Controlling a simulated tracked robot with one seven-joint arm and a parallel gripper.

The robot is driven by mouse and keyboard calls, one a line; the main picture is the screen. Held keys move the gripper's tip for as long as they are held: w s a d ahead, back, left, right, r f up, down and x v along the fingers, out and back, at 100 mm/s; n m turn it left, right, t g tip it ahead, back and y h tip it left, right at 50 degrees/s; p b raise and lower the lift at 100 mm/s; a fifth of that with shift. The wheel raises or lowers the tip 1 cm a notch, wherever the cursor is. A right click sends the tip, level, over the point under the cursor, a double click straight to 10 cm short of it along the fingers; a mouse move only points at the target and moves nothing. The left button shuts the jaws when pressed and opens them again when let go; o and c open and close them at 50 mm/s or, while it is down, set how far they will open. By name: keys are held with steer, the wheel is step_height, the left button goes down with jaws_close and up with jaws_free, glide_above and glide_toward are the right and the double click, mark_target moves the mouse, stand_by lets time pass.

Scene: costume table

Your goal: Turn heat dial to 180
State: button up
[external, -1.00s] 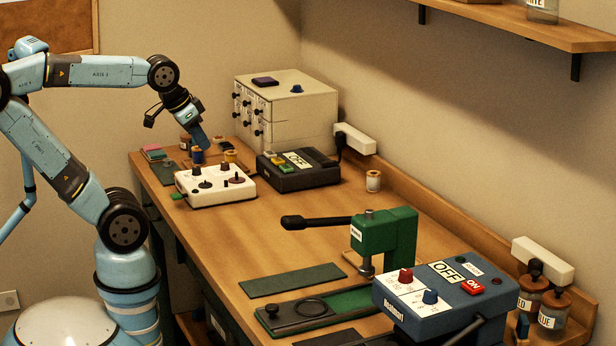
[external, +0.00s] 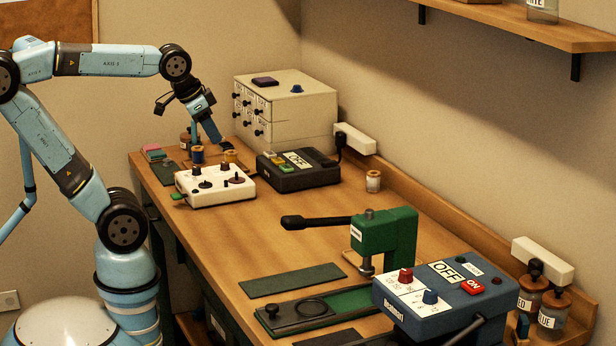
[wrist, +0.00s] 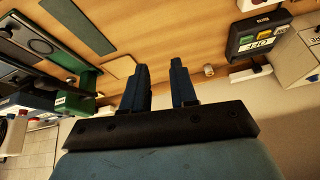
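The blue machine (external: 449,311) stands at the front right of the bench. A red knob (external: 405,276) and a blue knob (external: 430,297) sit on its white scale panel. Its display reads OFF, beside a red ON button (external: 473,287). The scale markings are too small to read, so I cannot tell which knob is the heat dial or where it points. My gripper (external: 222,144) is at the far end of the bench, well away from this machine. In the wrist view my gripper (wrist: 160,66) is open, with nothing between its fingers.
A white control box (external: 213,194) with knobs and a black box (external: 300,177) reading OFF lie near my gripper, with thread spools around them. A drawer cabinet (external: 286,108) stands behind. A green press (external: 397,236) with a protruding black handle stands midway.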

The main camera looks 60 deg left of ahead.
steer(key=o, duration=0.5)
steer(key=w+d+r+m+g, duration=0.1)
steer(key=w+d+r+m, duration=0.6)
steer(key=w+d, duration=0.3)
steer(key=w+d+r+m+g, duration=0.1)
steer(key=w+d+r+m, duration=0.1)
steer(key=w+d+m, duration=0.45)
steer(key=m+g, duration=0.3)
steer(key=m, duration=1.3)
glide_above(407, 271)
step_height(407, 271, down, 7)
step_height(407, 271, down, 13)
steer(key=shift+r, duration=0.1)
jaws_close()
